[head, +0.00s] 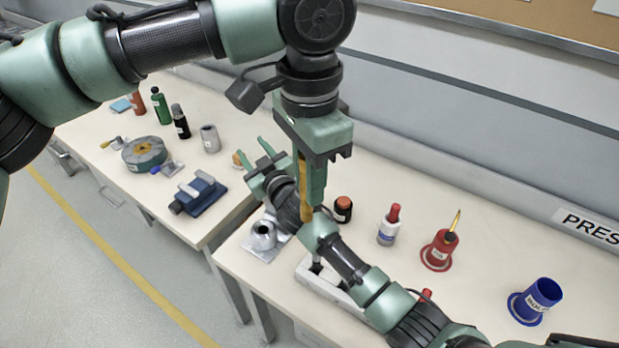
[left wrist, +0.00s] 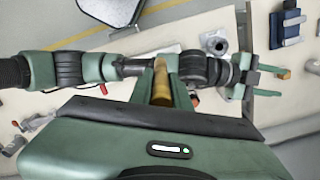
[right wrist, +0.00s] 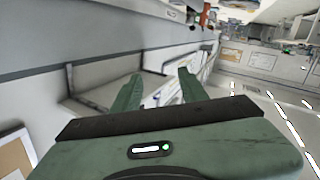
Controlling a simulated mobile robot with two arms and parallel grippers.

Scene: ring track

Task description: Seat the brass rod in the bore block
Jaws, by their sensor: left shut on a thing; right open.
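The brass rod (head: 305,192) hangs upright, pointing down, between the fingers of my left gripper (head: 312,185), which is shut on it. The rod also shows in the left wrist view (left wrist: 160,85). The grey metal piece with a round upright bore on a square plate, apparently the bore block (head: 263,236), stands on the near bench, left of and below the rod; it also shows in the left wrist view (left wrist: 215,43). The rod is apart from it. My right gripper (head: 262,165) is open and empty, its arm crossing the bench behind the rod's lower end.
A blue vise (head: 200,194), a green round tin (head: 144,152) and several bottles stand on the left bench. A gap separates the benches.

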